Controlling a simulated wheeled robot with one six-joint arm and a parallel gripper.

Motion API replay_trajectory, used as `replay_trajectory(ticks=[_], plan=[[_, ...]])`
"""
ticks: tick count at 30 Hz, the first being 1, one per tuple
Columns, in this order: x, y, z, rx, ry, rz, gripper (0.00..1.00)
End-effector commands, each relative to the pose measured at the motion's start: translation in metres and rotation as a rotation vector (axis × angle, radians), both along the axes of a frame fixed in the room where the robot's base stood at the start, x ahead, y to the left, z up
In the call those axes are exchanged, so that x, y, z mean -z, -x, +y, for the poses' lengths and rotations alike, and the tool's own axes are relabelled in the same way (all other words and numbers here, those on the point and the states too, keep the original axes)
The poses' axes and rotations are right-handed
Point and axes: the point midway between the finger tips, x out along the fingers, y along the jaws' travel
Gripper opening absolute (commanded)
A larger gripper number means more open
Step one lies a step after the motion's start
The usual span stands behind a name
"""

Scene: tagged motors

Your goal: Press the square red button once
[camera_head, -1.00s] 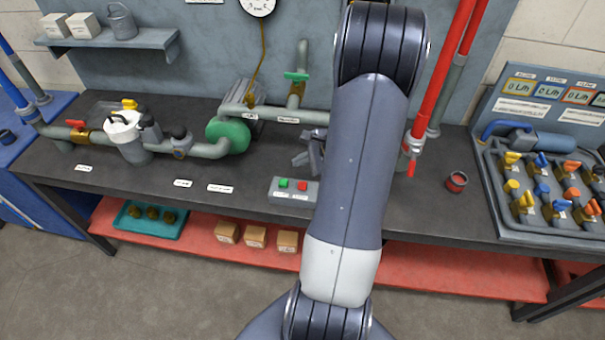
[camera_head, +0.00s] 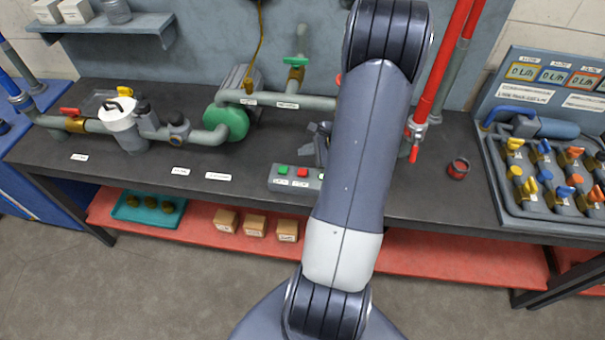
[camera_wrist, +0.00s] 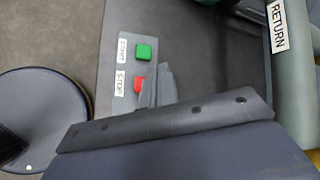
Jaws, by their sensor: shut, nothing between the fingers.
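The square red button (camera_head: 303,172) sits on a small grey control box (camera_head: 292,185) near the front of the bench. A square green button (camera_head: 283,170) is to its left. In the wrist view the red button (camera_wrist: 138,84) lies beside the STOP label and the green button (camera_wrist: 144,52) beside the START label. My gripper (camera_wrist: 160,82) is shut and empty. Its fingertips overlap the right edge of the red button in that view; I cannot tell whether they touch it. In the head view my gripper (camera_head: 319,140) is partly hidden behind my arm, beyond the box.
Pipes with a green pump (camera_head: 226,121) and a green-handled valve (camera_head: 295,60) run behind the box. A red vertical pipe (camera_head: 440,70) and a small red can (camera_head: 459,168) stand to the right. A panel of coloured valves (camera_head: 550,180) is at far right. The bench left of the box is mostly clear.

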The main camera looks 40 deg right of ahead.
Motion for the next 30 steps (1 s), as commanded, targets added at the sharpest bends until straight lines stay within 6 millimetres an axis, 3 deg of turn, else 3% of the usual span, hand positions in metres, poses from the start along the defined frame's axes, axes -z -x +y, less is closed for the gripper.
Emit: replay_trajectory(ticks=[1, 6, 12, 30], plan=[[0.013, 0.0, 0.0, 0.0, -0.002, 0.001, 0.0], [0.039, 0.0, 0.0, -0.001, -0.001, 0.0, 0.0], [0.054, 0.0, 0.0, 0.0, 0.001, -0.001, 0.0], [0.056, 0.0, 0.0, 0.0, 0.0, 0.0, 0.0]])
